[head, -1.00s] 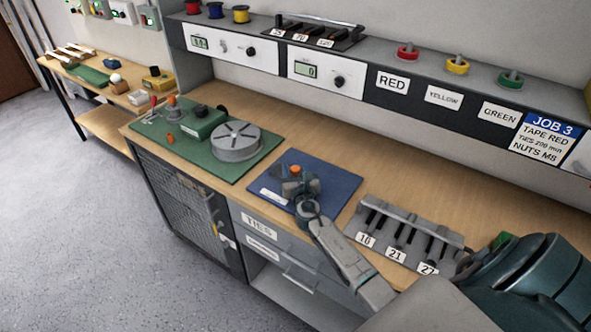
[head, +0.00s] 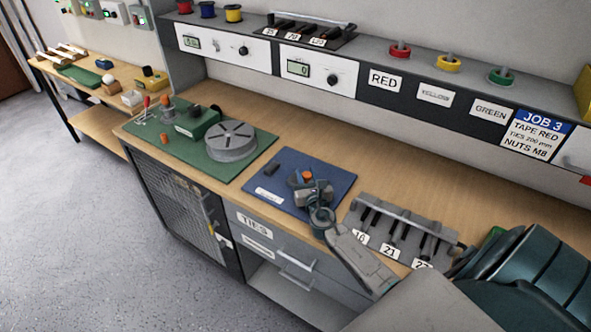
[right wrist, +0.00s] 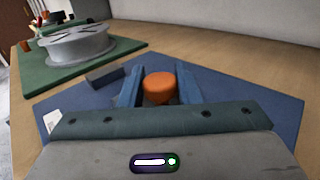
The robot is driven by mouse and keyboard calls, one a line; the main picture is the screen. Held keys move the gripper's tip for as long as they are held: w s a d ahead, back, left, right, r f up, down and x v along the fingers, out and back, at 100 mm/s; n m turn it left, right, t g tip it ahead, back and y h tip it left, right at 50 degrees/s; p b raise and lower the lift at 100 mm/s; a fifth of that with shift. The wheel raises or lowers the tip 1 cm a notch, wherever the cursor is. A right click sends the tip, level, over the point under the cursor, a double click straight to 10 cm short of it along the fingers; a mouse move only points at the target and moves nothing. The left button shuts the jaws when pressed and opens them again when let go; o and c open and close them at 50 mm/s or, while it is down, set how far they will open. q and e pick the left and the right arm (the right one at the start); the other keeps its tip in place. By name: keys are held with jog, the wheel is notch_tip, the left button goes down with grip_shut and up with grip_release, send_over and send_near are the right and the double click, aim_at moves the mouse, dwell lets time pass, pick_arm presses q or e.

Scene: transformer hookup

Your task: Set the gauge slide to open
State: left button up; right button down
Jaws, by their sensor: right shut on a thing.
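The orange knob (head: 307,176), which I take to be the gauge slide's handle, is over the blue mat (head: 338,182) on the bench. My right gripper (head: 306,182) is shut on it. In the right wrist view the orange knob (right wrist: 160,88) sits between the two blue fingers. A small dark block (head: 273,168) lies on the mat left of the knob, apart from the gripper; it also shows in the right wrist view (right wrist: 103,76). A white label (head: 268,196) is at the mat's front left; its text is unreadable. The gripper hides what is under the knob. My left gripper is not in view.
A green mat (head: 192,168) with a grey slotted disc (head: 232,141) and a green box (head: 198,122) lies to the left. A grey rack (head: 402,222) with dark tools stands close on the right of my right arm. The bench behind the blue mat is clear.

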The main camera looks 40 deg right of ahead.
jog(key=shift+s+d, duration=0.1)
jog(key=shift+s, duration=0.2)
jog(key=shift+w, duration=0.1)
jog(key=c, duration=1.1)
grip_release()
jog(key=b+v, duration=0.1)
jog(key=v, duration=1)
jog(key=shift+b, duration=0.4)
jog(key=shift+f, duration=0.1)
